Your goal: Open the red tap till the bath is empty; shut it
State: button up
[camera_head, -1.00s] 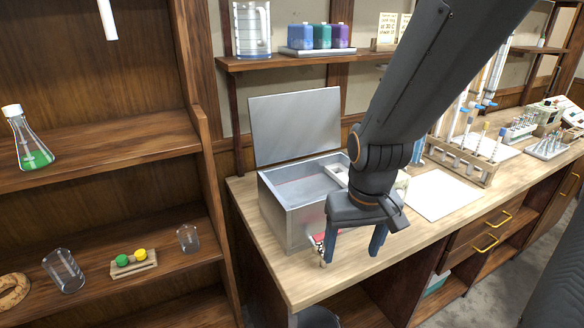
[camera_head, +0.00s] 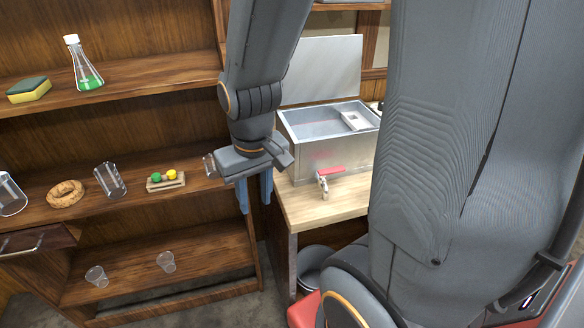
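The metal bath (camera_head: 322,153) stands on the wooden bench with its lid (camera_head: 325,68) raised behind it. Its inside looks pale grey-blue; I cannot tell the water level. The red tap lever (camera_head: 331,171) sits low on the bath's front wall, pointing right from the tap's metal spout (camera_head: 323,188). I see no clear stream below the spout. My gripper (camera_head: 256,203) points down, left of the bath and apart from the tap. Its two blue fingers are spread, with nothing between them.
A grey bucket (camera_head: 312,262) stands on the floor below the bench's front edge, partly hidden by my arm. A wooden shelf unit with glassware, a sponge (camera_head: 29,90) and a green-filled flask (camera_head: 84,68) stands left. My body hides the right side.

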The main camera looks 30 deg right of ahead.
aim_at(322, 173)
jog(key=u, duration=0.25)
jog(key=k, duration=0.9)
jog(key=z, duration=1.25)
jog(key=i, duration=0.5)
jog(key=z, duration=0.05)
